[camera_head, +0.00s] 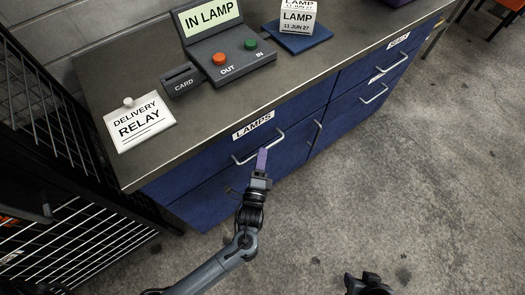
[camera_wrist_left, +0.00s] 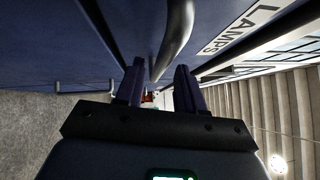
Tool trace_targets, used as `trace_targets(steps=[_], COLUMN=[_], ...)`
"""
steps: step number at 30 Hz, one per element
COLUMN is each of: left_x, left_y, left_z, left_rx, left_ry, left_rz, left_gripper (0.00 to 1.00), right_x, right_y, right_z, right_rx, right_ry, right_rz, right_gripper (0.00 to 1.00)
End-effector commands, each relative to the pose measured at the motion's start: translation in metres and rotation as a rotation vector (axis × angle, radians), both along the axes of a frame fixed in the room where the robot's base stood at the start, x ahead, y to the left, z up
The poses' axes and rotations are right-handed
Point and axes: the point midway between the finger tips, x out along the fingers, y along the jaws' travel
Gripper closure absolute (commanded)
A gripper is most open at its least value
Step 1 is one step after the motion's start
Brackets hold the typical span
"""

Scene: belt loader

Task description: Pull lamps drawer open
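The lamps drawer (camera_head: 220,153) is the blue upper left front of the cabinet, under a white LAMPS label (camera_head: 253,125). Its front looks flush with the cabinet, so it appears closed. A grey bar handle (camera_head: 275,143) runs across it. My right gripper (camera_head: 368,284) shows only partly at the bottom edge, away from the cabinet.
On the grey counter (camera_head: 150,75) are a delivery relay card (camera_head: 139,122), a button box (camera_head: 230,55) reading IN LAMP and a lamp box (camera_head: 298,20) on a blue pad. Black wire racking (camera_head: 65,130) stands close at left. The floor (camera_head: 430,150) at right is clear.

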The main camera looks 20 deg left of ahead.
Motion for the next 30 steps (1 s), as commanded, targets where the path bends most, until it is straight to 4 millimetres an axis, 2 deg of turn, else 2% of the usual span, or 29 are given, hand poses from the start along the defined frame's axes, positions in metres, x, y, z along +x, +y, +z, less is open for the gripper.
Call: trace_targets(steps=[3,7,19,26,27,30], left_x=[0.014,0.024,0.028,0.028,0.028,0.028], left_y=[0.004,0.005,0.007,0.007,0.006,0.007], left_z=[0.001,0.002,0.004,0.004,0.004,0.004], left_rx=[0.0,0.0,0.0,0.0,0.0,0.0], left_ry=[0.0,0.0,0.002,0.001,0.002,0.001], left_rz=[0.001,0.0,0.0,0.0,0.0,0.0], left_gripper=[0.62,0.62,0.62,0.97,1.0,1.0], right_x=[0.0,0.0,0.0,0.0,0.0,0.0], right_y=[0.0,0.0,-0.001,-0.002,-0.002,-0.002], right_z=[-0.006,-0.009,-0.009,-0.009,-0.009,-0.009], right_rx=[0.0,0.0,-0.002,-0.007,-0.007,-0.007], right_ry=[0.0,0.0,0.0,-0.001,-0.001,-0.001], right_rz=[-0.001,0.0,0.001,0.004,0.005,0.005], right_gripper=[0.57,0.57,0.57,0.57,0.57,0.57])
